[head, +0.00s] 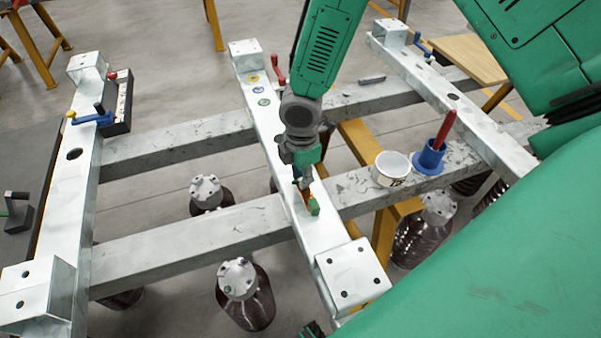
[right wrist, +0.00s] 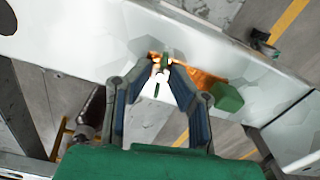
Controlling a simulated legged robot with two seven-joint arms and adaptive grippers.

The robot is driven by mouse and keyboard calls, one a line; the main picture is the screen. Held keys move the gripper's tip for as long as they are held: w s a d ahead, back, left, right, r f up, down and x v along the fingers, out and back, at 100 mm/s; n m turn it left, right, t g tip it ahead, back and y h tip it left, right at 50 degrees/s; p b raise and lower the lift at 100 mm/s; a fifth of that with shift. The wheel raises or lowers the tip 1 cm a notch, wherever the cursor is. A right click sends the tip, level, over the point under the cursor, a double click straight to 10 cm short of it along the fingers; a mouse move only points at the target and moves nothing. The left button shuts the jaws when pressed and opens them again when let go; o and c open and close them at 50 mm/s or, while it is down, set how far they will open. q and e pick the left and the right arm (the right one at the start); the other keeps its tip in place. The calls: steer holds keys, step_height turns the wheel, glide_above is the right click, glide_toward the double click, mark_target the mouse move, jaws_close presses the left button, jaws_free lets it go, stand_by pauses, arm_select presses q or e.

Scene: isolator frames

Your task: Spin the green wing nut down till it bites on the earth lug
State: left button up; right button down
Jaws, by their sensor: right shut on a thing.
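My right gripper (head: 305,181) reaches down onto the middle pale steel beam (head: 271,130). In the right wrist view its two fingertips (right wrist: 158,70) close in on a small green part, which I take to be the wing nut (right wrist: 165,60). The fingers hide much of it. The orange-copper earth lug (right wrist: 203,80) lies on the beam beside the fingertips, with a green block (right wrist: 228,97) at its outer end. In the head view the green block (head: 313,207) shows just below the gripper. The stud and the gap between nut and lug cannot be made out. My left gripper is not in view.
A white cup (head: 391,169) and a blue holder (head: 429,160) with a red handle stand on a cross beam to the right. Red levers (head: 279,70) and round stickers lie farther up the middle beam. Brown isolators (head: 246,300) stand below the frame.

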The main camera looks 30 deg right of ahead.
steer(key=shift+w+m+p, duration=0.15)
steer(key=shift+m+p, duration=0.3)
steer(key=shift+m, duration=0.75)
steer(key=c, duration=1.4)
jaws_free()
steer(key=shift+c, duration=0.2)
step_height(320, 180, up, 12)
steer(key=shift+d+f, duration=0.1)
